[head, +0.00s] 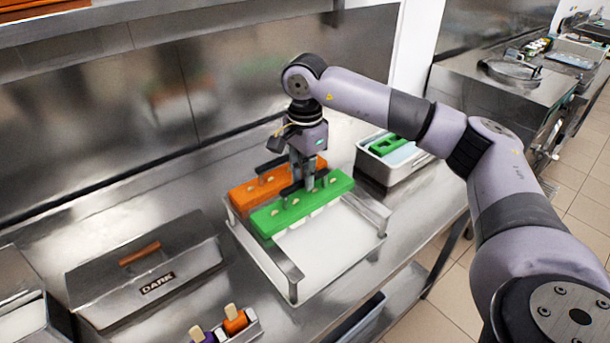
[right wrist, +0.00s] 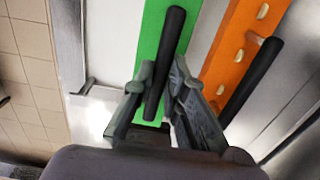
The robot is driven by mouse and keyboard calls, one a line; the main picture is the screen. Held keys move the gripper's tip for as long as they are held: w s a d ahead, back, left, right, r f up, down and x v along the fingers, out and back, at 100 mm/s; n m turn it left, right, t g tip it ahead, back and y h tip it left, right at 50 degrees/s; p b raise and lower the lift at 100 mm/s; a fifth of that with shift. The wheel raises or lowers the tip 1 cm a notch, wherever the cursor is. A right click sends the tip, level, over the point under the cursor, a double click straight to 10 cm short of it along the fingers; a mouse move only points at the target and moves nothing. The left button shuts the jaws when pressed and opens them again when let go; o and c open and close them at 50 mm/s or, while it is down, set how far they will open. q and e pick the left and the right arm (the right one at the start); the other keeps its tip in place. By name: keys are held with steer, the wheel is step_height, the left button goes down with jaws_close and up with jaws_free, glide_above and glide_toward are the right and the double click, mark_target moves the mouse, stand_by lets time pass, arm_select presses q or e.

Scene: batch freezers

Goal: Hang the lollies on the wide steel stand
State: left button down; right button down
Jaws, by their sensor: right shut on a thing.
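The wide steel stand (head: 289,266) is on the counter, with a white tray surface (head: 335,245) between its rails. A green lolly holder (head: 262,222) with a black handle (right wrist: 167,60) lies across the stand; pale lollies show under its edge. My right gripper (head: 303,184) is shut on that handle, seen between its fingers in the right wrist view (right wrist: 160,88). I cannot tell whether the green holder touches the rails. An orange lolly holder (head: 243,200) with its own black handle is parallel behind it, across the stand's far part. My left gripper is not in view.
A steel box marked DARK (head: 157,290) stands on the left. Purple and orange lollies (head: 235,320) sit in a small holder at the front. A steel bin (head: 378,172) with a green piece (head: 384,144) is right of the stand. The back wall is close behind.

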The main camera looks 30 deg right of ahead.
stand_by(0.4)
steer(key=c, duration=1.5)
jaws_free()
steer(key=shift+c, duration=0.2)
steer(key=shift+f, duration=0.1)
step_height(320, 180, up, 12)
